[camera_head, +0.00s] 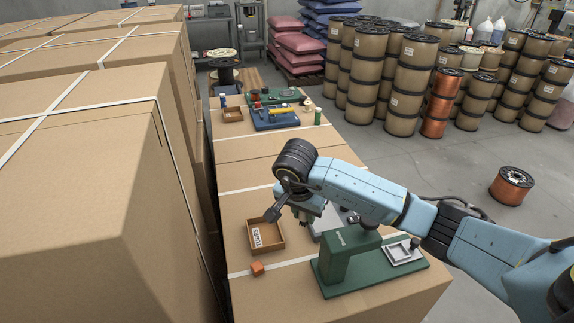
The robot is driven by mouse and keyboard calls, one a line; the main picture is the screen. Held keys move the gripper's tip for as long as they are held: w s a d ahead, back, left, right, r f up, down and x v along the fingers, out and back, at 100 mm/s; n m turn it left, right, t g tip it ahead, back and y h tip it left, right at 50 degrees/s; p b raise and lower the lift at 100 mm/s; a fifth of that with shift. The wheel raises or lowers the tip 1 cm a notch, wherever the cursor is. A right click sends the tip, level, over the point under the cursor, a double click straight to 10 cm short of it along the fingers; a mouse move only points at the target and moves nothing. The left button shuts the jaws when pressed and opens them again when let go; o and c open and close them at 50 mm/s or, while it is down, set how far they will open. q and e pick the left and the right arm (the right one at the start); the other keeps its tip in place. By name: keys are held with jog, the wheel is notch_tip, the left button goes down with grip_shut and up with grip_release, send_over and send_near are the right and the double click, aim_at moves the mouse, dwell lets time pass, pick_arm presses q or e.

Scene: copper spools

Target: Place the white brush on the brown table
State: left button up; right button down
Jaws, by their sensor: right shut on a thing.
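My right gripper (305,213) hangs over the near part of the brown table (238,207), just right of a small open brown box. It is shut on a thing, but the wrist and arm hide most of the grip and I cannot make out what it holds. No white brush can be made out clearly in this view. My left gripper is not in view.
The small box (266,236) with a white label and an orange cube (257,268) are on the table. A green press-like device (347,262) stands right of them. Tools on a blue tray (272,118) lie at the far end. Large cartons (90,190) line the left.

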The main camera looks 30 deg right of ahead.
aim_at(303, 225)
jog(key=x, duration=0.3)
jog(key=a+x, duration=0.1)
jog(key=x, duration=0.1)
jog(key=shift+s+f, duration=0.35)
jog(key=shift+f, duration=0.1)
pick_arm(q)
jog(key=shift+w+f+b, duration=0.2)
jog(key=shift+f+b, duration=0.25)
pick_arm(e)
jog(key=shift+s+a+x, duration=0.15)
jog(key=shift+a+x, duration=0.05)
jog(key=shift+x, duration=0.8)
jog(key=shift+s+a+x, duration=0.15)
jog(key=shift+x, duration=0.9)
jog(key=shift+f, duration=0.1)
jog(key=shift+f, duration=0.15)
jog(key=c, duration=1.2)
grip_release()
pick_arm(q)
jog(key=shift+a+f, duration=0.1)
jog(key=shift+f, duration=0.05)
pick_arm(e)
jog(key=shift+r, duration=0.35)
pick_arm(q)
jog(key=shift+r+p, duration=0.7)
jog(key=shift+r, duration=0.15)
pick_arm(e)
jog(key=v, duration=1.1)
jog(key=shift+a+r, duration=0.2)
jog(key=shift+r, duration=0.1)
